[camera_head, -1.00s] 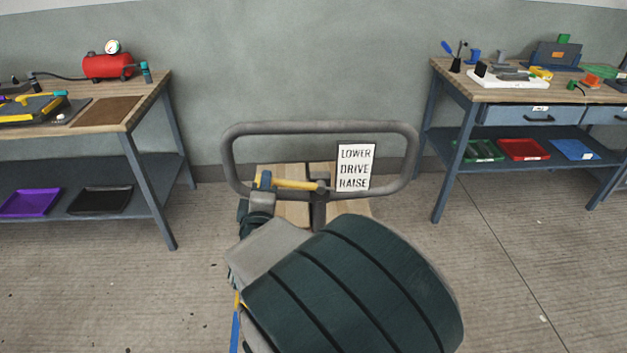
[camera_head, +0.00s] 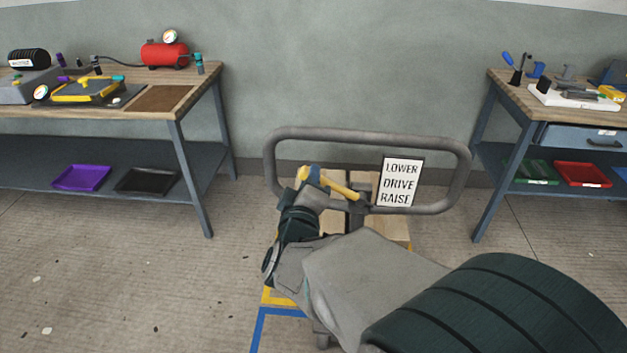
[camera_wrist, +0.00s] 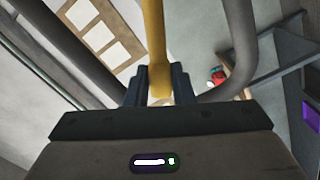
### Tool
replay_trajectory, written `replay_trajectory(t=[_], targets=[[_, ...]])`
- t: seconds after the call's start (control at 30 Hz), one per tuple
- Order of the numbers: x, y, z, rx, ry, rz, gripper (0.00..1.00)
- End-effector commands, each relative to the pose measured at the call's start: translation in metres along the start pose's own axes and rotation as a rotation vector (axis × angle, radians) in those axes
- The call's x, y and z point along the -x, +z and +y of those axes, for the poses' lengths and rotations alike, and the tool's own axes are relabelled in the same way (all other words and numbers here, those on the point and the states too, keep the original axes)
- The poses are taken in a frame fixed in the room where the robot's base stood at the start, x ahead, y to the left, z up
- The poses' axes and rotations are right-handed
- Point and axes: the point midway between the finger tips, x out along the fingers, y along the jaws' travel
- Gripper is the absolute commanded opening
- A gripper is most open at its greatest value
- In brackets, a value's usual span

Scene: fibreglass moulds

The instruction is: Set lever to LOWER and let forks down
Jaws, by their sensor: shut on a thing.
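The yellow lever (camera_head: 342,188) sits on the grey looped handle (camera_head: 372,133) of the pallet truck. It slopes up to the left from its pivot at the handle's lower bar. A white sign (camera_head: 400,182) to the right of the pivot reads LOWER, DRIVE, RAISE from top to bottom. My gripper (camera_head: 312,178) is shut on the lever's outer left end. In the wrist view the lever (camera_wrist: 155,40) runs down between the fingers of my gripper (camera_wrist: 160,85). The forks are hidden behind the handle and my arm.
Light wooden boards (camera_head: 393,230) show behind and below the handle. A workbench (camera_head: 205,110) with a red compressor (camera_head: 164,54) stands at left, another workbench (camera_head: 507,92) at right. Blue floor tape (camera_head: 258,328) runs below my gripper.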

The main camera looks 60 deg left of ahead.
Motion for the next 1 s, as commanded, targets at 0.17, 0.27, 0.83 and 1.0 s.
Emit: replay_trajectory(t=[0.17, 0.27, 0.83, 1.0], targets=[[0.000, -0.001, 0.000, -0.003, 0.000, 0.001, 0.41], [0.000, 0.000, 0.001, -0.002, 0.001, -0.001, 0.44], [0.058, 0.000, 0.000, -0.001, 0.000, 0.002, 0.44], [0.097, -0.001, 0.000, -0.003, 0.000, 0.002, 0.44]])
